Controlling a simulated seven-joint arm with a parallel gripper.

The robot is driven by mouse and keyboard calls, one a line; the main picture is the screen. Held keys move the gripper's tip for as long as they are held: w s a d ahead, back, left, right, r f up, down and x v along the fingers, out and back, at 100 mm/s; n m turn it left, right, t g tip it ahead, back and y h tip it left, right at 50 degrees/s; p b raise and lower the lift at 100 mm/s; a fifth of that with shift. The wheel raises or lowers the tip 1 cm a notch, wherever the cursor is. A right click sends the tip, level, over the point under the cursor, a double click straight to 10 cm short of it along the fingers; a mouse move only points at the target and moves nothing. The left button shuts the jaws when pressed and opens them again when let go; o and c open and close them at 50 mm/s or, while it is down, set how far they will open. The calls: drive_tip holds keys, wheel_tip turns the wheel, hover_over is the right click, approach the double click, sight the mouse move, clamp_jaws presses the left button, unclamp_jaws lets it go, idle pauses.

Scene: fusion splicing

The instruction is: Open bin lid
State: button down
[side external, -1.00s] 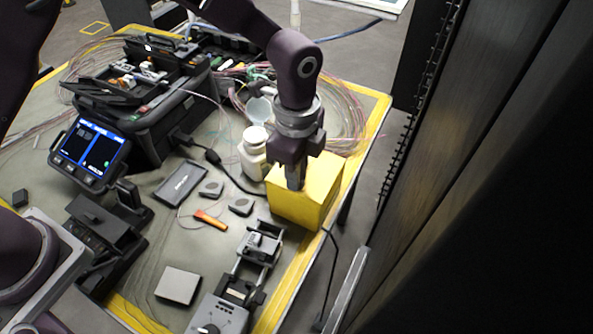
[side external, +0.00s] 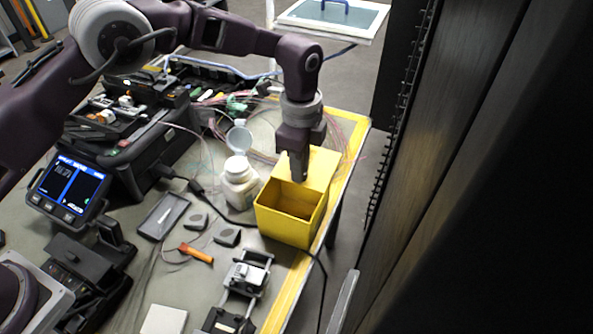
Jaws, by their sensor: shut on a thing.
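The yellow bin (side external: 282,225) stands at the right side of the table, near its yellow-striped edge. Its lid (side external: 322,166) is swung up and back at the far side, and the inside of the bin shows and looks empty. My gripper (side external: 299,178) points down above the far part of the bin, at the raised lid. It is shut on the lid, though its fingertips partly hide the contact.
A white bottle (side external: 239,184) with its cap flipped open stands just left of the bin. A splicer with a lit screen (side external: 68,190) is at the left. An orange tool (side external: 196,253) and small grey blocks lie in front. A dark rack (side external: 440,150) rises at the right.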

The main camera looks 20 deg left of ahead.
drive_tip(key=c, duration=1.4)
unclamp_jaws()
wheel_tip(320, 180, up, 7)
drive_tip(key=shift+r, duration=0.1)
